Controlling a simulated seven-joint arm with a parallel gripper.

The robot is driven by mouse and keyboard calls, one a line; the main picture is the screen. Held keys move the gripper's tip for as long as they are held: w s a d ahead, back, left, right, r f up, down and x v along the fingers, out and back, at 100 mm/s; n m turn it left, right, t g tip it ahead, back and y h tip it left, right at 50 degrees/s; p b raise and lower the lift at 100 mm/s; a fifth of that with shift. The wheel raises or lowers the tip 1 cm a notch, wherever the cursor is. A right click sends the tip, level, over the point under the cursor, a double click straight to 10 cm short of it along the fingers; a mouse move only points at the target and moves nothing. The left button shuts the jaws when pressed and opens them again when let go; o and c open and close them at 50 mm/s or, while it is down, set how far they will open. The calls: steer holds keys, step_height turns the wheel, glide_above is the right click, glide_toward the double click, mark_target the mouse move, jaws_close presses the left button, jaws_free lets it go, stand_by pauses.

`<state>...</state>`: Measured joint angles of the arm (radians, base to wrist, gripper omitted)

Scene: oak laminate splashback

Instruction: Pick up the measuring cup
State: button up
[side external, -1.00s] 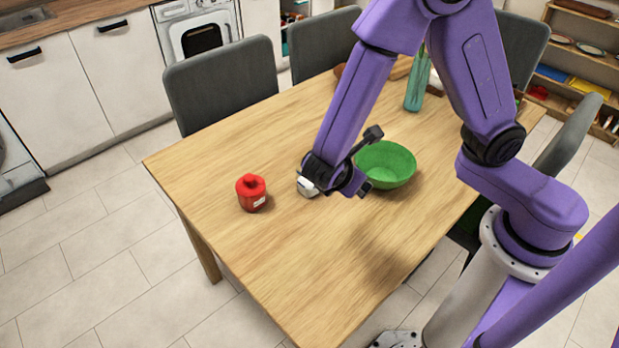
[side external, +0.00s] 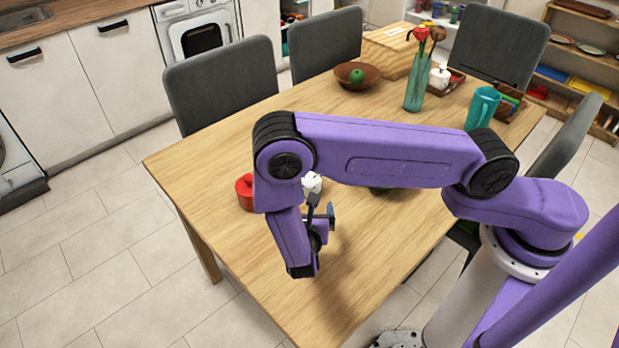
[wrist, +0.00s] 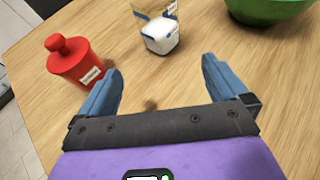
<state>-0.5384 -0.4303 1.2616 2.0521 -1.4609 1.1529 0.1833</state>
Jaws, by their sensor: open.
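A small white and clear vessel with blue marks, which looks like the measuring cup (wrist: 160,36), stands on the table at the top middle of the wrist view. It shows as a small white shape (side external: 312,183) beyond my gripper in the side view, partly hidden by my arm. My gripper (wrist: 162,72) is open and empty, its two blue fingers spread wide and pointing toward the cup. The cup lies ahead of the fingertips, apart from them and roughly between their lines. In the side view my gripper (side external: 322,208) is low over the near part of the table.
A red lidded jar (wrist: 75,62) stands left of the cup, close to the left finger. A green bowl (wrist: 268,10) is at the right, mostly hidden in the side view.

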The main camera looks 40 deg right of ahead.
steer(key=x, duration=0.8)
steer(key=shift+w+d, duration=0.3)
steer(key=shift+r+x, duration=0.2)
steer(key=shift+x, duration=2.5)
steer(key=shift+d, duration=0.15)
steer(key=c, duration=1.1)
steer(key=shift+r, duration=0.2)
